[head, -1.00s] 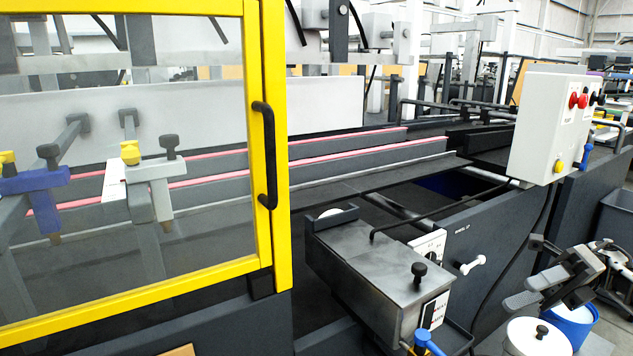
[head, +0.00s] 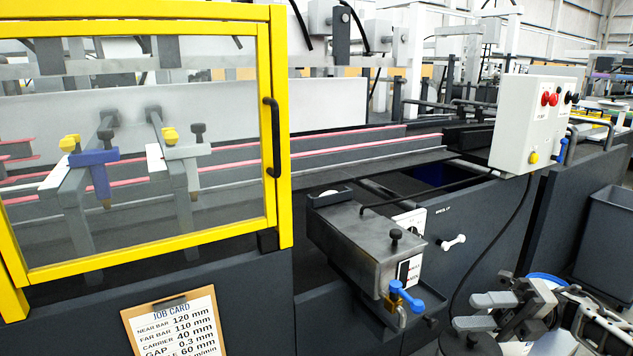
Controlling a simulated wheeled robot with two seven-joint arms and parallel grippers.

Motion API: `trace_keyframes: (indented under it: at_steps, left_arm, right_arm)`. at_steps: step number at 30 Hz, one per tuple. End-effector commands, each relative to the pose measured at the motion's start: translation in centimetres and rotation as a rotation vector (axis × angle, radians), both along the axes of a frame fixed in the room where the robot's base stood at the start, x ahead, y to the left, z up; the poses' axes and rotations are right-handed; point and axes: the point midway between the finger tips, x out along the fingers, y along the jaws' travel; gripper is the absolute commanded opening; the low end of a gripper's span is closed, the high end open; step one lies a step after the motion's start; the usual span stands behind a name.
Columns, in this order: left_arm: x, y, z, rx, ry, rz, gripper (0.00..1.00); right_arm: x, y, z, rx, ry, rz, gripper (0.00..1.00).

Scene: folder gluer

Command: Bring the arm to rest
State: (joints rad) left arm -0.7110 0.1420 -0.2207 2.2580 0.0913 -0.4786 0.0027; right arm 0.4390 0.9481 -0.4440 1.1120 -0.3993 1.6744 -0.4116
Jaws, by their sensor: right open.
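My right gripper (head: 480,311) shows at the lower right, its two grey fingers apart with nothing between them. Its arm (head: 590,315) comes in from the right edge. The gripper is in front of the machine's dark side panel, below and to the right of the metal glue box (head: 365,245) with its blue-handled valve (head: 405,297). The fingers appear above a round lidded container (head: 470,343), partly cut off by the lower edge; I cannot tell the gap. My left gripper is not in view.
A blue bucket (head: 545,279) is partly hidden behind my right gripper. A grey bin (head: 607,235) stands at the right. A control box (head: 535,125) sits above the panel. The yellow-framed guard (head: 280,130) is at the left, with a job card (head: 175,325) below it.

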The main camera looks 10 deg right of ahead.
Motion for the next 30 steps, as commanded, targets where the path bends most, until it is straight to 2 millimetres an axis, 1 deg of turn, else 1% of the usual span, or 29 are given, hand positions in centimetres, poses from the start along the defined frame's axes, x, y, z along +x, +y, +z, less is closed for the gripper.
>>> trace_keyframes:
  at_steps: [1, 5, 8, 9, 11, 12, 14, 15, 17, 18, 20, 21, 23, 24, 27, 30]
  left_arm:
    - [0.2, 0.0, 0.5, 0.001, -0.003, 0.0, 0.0]
    - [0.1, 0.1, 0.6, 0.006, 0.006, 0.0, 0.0]
    - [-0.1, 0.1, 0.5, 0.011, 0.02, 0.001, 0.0]
    - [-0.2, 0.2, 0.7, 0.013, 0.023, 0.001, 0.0]
    - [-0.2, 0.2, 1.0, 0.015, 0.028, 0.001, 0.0]
    - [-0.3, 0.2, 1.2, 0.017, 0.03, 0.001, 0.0]
    - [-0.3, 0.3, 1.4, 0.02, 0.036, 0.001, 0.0]
    - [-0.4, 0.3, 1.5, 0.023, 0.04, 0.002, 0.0]
    - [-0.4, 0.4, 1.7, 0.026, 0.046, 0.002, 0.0]
    - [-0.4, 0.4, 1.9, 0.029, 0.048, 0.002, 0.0]
    - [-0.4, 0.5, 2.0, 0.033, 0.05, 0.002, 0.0]
    - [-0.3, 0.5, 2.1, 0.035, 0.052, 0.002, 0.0]
    - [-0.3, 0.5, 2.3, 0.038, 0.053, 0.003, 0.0]
    - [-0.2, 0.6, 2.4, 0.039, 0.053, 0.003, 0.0]
    - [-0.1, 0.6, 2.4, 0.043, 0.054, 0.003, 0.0]
    - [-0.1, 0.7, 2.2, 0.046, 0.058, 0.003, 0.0]
  right_arm:
    - [0.3, 1.6, -0.5, 0.036, 0.038, -0.024, 0.44]
    - [1.2, 5.4, -1.9, 0.133, 0.15, -0.115, 0.44]
    - [1.7, 8.7, -3.2, 0.233, 0.284, -0.214, 0.44]
    - [1.8, 10.1, -3.8, 0.282, 0.356, -0.264, 0.44]
    - [1.8, 12.3, -4.7, 0.366, 0.489, -0.351, 0.44]
    - [1.7, 13.5, -5.4, 0.425, 0.591, -0.416, 0.44]
    - [1.2, 15.0, -6.6, 0.509, 0.754, -0.517, 0.44]
    - [0.7, 15.7, -7.4, 0.563, 0.871, -0.585, 0.44]
    - [-0.5, 16.6, -8.8, 0.637, 1.051, -0.686, 0.44]
    - [-1.5, 17.0, -9.8, 0.683, 1.174, -0.751, 0.44]
    - [-3.4, 17.5, -11.1, 0.742, 1.354, -0.844, 0.44]
    - [-4.7, 17.8, -11.9, 0.776, 1.469, -0.902, 0.44]
    - [-6.8, 18.1, -12.9, 0.815, 1.621, -0.977, 0.44]
    - [-8.1, 18.3, -13.5, 0.836, 1.711, -1.019, 0.44]
    - [-10.8, 18.6, -14.4, 0.866, 1.879, -1.098, 0.44]
    - [-12.3, 18.9, -14.8, 0.879, 1.969, -1.141, 0.44]
